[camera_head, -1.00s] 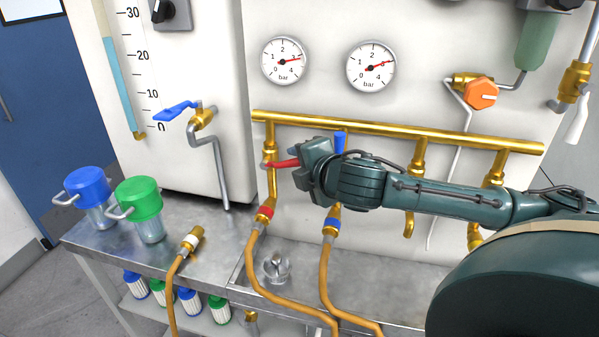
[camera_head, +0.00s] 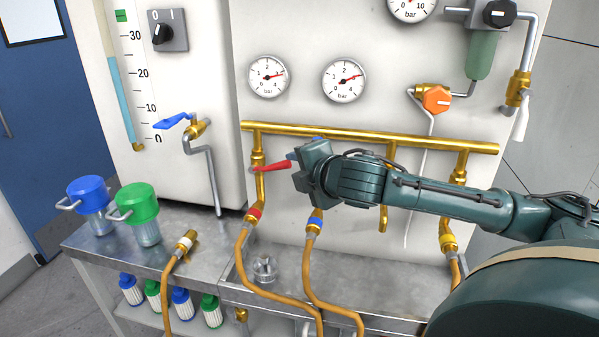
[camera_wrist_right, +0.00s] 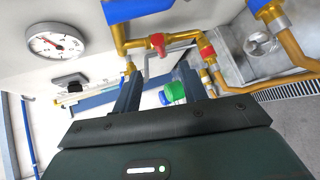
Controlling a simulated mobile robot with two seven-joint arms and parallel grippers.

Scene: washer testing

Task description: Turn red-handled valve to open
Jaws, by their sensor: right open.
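The red-handled valve (camera_head: 272,165) sits on the left vertical brass pipe below the horizontal manifold. Its handle points right, across the pipe, toward my gripper. In the right wrist view, the red handle (camera_wrist_right: 157,42) appears end-on just beyond the gap between my fingers. My right gripper (camera_wrist_right: 160,72) is open and empty, with its two fingers spread below the handle in that view. In the head view, my right gripper (camera_head: 297,172) is close to the handle's right end; whether they touch cannot be told. My left gripper is out of view.
A blue valve handle (camera_head: 316,139) is mostly hidden behind my right wrist. Brown hoses (camera_head: 248,275) hang from the pipes to the bench. Two gauges (camera_head: 268,77) are on the panel above. Blue (camera_head: 88,192) and green (camera_head: 135,202) lidded filters stand at the left.

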